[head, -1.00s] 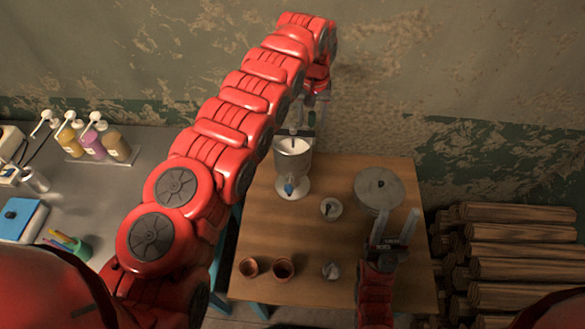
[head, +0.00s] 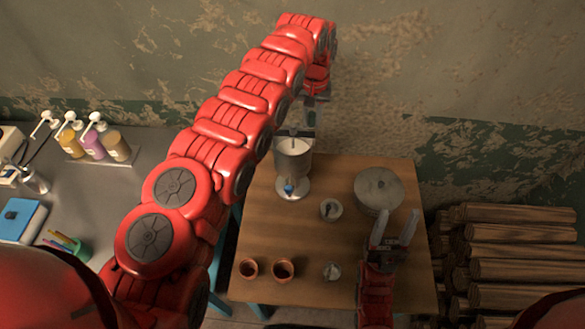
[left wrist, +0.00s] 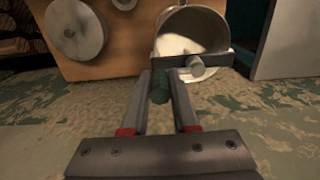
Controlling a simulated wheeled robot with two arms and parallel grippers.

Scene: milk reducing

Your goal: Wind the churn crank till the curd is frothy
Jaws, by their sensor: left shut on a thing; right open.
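The churn (head: 291,160) is a grey metal vessel at the back left of the wooden table, with white curd (head: 292,146) inside and a blue tap low on its front. The churn also shows in the left wrist view (left wrist: 214,27), with a metal bar and knob across its near side. My left gripper (head: 308,117) is above the churn's back edge. In the left wrist view its fingers are shut on the green crank handle (left wrist: 160,88). My right gripper (head: 396,228) is open and empty over the right side of the table. Froth on the curd is too small to judge.
Two clay cups (head: 283,270) and a small pale object (head: 332,272) are near the front. Stacked logs (head: 510,250) lie right; a grey counter (head: 110,190) stands left.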

